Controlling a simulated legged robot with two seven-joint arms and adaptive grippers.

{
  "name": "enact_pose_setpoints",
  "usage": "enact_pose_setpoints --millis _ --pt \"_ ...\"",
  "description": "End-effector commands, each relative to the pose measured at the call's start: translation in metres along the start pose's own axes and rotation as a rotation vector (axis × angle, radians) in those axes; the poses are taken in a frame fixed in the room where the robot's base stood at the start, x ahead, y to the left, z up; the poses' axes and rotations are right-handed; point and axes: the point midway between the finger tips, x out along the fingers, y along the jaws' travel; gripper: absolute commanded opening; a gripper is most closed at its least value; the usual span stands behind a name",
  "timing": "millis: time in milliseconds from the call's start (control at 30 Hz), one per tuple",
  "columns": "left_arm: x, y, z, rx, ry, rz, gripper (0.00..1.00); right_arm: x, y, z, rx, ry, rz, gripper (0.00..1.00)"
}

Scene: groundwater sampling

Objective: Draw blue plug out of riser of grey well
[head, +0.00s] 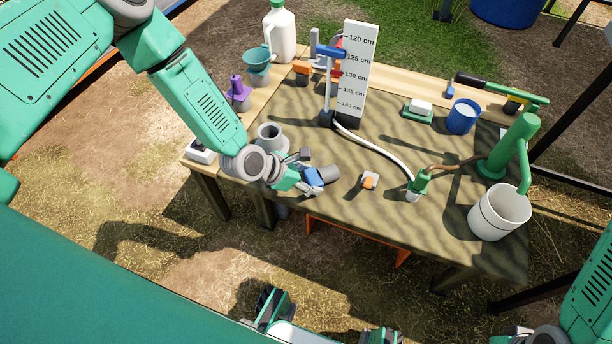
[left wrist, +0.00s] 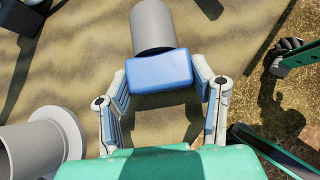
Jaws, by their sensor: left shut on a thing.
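My left gripper (head: 308,180) is shut on the blue plug (head: 314,177), which has a blue block head and a grey round body (head: 329,173). In the left wrist view the gripper (left wrist: 163,85) has its fingers on either side of the blue head (left wrist: 160,73), with the grey body (left wrist: 152,26) pointing away. The grey well's riser (head: 270,133) is an open grey pipe with a flange, left of the plug. It also shows at lower left in the left wrist view (left wrist: 25,150). The plug is apart from the riser, tilted, over the table.
Behind stand a marked board (head: 357,75) and a blue-handled pump (head: 328,88).

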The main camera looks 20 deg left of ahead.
Motion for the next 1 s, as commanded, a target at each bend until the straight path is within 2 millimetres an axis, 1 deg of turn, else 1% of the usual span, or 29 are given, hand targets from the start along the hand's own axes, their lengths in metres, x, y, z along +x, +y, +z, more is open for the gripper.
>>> enact_pose_setpoints --millis 33,233,300,333,367,533,567,600,633,900,1000 --pt "0.0007 0.0021 -0.0048 -0.006 0.000 0.000 0.27 0.0022 -0.0002 0.0002 0.000 0.000 0.000 0.40" --pt "0.0021 0.0053 -0.0117 -0.013 -0.006 -0.003 0.28 0.0061 -0.0007 0.0003 -0.001 0.000 -0.001 0.40" --pt "0.0027 0.0050 -0.0124 -0.012 -0.004 -0.003 0.19 0.0065 -0.0009 0.0003 -0.002 0.000 -0.001 0.40" --pt "0.0029 0.0047 -0.0121 -0.012 -0.003 -0.003 0.20 0.0065 -0.0010 0.0003 -0.002 0.000 -0.001 0.40" --pt "0.0030 0.0042 -0.0117 -0.011 -0.001 -0.002 0.15 0.0065 -0.0010 0.0003 -0.002 0.000 -0.001 0.40" --pt "0.0039 0.0019 -0.0095 -0.006 0.006 0.000 0.14 0.0062 -0.0009 0.0002 -0.002 0.000 -0.001 0.40" --pt "0.0041 0.0015 -0.0092 -0.005 0.007 0.000 0.58 0.0062 -0.0008 0.0002 -0.002 0.000 -0.001 0.40" --pt "0.0042 0.0012 -0.0088 -0.004 0.007 0.000 0.72 0.0062 -0.0007 0.0002 -0.002 0.000 -0.001 0.40" --pt "0.0042 0.0011 -0.0086 -0.004 0.006 0.000 0.75 0.0062 -0.0006 0.0002 -0.001 0.000 -0.001 0.40" --pt "0.0025 0.0033 -0.0089 -0.008 -0.003 -0.001 0.75 0.0061 -0.0006 0.0003 -0.001 0.000 -0.001 0.40" --pt "-0.0020 0.0045 -0.0086 -0.009 -0.005 0.000 0.75 0.0045 -0.0019 0.0015 -0.001 0.003 0.003 0.40"
